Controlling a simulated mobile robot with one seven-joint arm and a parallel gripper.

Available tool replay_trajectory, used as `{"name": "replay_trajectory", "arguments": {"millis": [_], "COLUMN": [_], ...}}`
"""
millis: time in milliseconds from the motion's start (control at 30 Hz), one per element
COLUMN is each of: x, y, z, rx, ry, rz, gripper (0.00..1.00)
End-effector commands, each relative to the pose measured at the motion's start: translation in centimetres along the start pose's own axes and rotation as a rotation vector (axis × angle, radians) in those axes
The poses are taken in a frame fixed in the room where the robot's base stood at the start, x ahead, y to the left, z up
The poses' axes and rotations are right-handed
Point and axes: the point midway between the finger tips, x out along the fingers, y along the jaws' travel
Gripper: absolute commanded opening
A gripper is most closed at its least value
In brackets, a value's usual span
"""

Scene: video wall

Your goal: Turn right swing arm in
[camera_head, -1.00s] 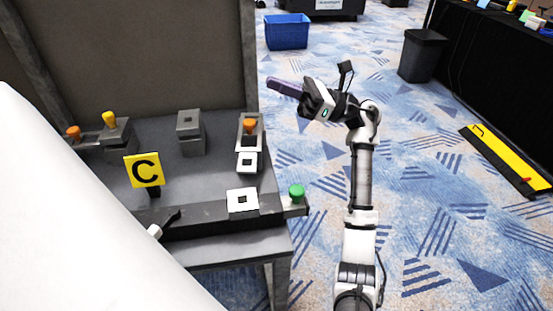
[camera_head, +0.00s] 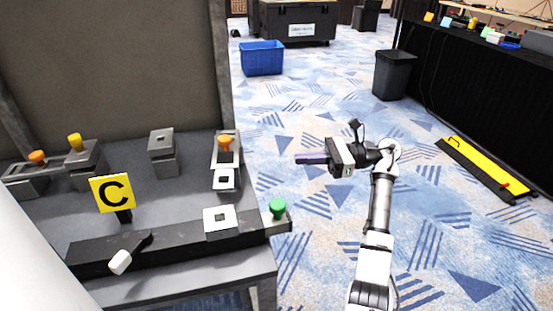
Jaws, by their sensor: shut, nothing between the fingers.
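A dark bar with a green knob (camera_head: 278,208) on its end sticks out past the right front corner of the grey table (camera_head: 170,220). A white square plate (camera_head: 220,219) sits at the bar's inner end; this looks like the right swing arm, turned outward. A black lever with a white tip (camera_head: 121,262) lies at the front edge, left of it. My gripper (camera_head: 299,160) is shut and empty, held out over the floor to the right of the table, pointing left. It is apart from the green knob and appears behind and above it.
A yellow C sign (camera_head: 112,193) stands on the table. Behind it are a grey block (camera_head: 162,150), an orange knob (camera_head: 225,143) and a yellow knob (camera_head: 75,142). A tall back panel (camera_head: 110,70) closes the rear.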

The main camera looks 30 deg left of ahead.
Motion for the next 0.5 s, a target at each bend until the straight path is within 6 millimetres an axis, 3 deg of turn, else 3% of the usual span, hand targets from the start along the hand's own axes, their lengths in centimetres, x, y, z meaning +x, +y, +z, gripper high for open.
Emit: {"name": "replay_trajectory", "arguments": {"millis": [500], "x": [10.2], "y": [0.1], "z": [0.2], "rx": [0.001], "ry": [-0.002], "rz": [0.003], "gripper": [0.00]}}
